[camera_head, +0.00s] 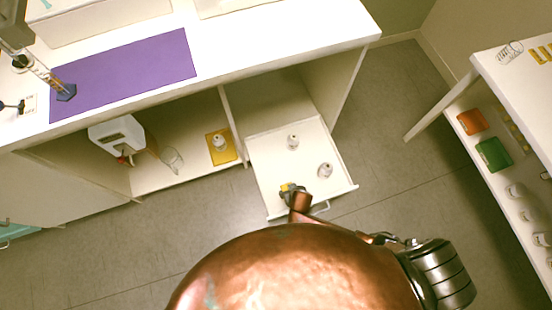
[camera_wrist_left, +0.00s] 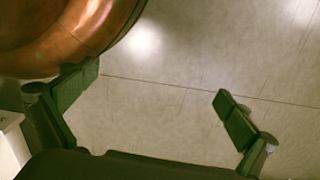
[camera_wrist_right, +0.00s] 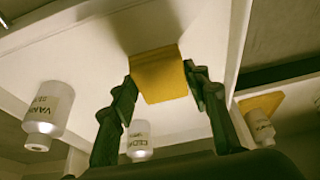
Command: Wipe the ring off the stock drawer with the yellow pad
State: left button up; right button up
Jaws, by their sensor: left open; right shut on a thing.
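The stock drawer (camera_head: 268,170) is pulled out from the bench, with white bottles standing on its floor. My right gripper (camera_head: 291,190) is over the drawer's front left part. In the right wrist view it is shut on the yellow pad (camera_wrist_right: 158,75), which lies against or very near the pale drawer floor. I cannot tell whether it touches. No ring shows; it may be hidden under the pad or gripper, or too faint. My left gripper (camera_wrist_left: 157,90) is open and empty above the grey floor, beside my copper body; the head view does not show it.
Two bottles stand in the drawer, one at the back (camera_head: 293,142) and one at the right (camera_head: 325,170). Another bottle stands on a yellow mat (camera_head: 228,154) on the shelf left of the drawer. A white dispenser (camera_head: 117,135) stands farther left. Shelves with bottles are at right.

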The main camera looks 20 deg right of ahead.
jog(key=shift+r+p, duration=0.35)
jog(key=shift+r, duration=0.2)
pick_arm(q)
notch_tip(320, 180, down, 5)
jog(key=s+a+p, duration=0.1)
jog(key=s, duration=0.1)
jog(key=shift+s+a+f, duration=0.15)
jog(key=shift+s+a, duration=0.2)
pick_arm(e)
jog(key=shift+r, duration=0.55)
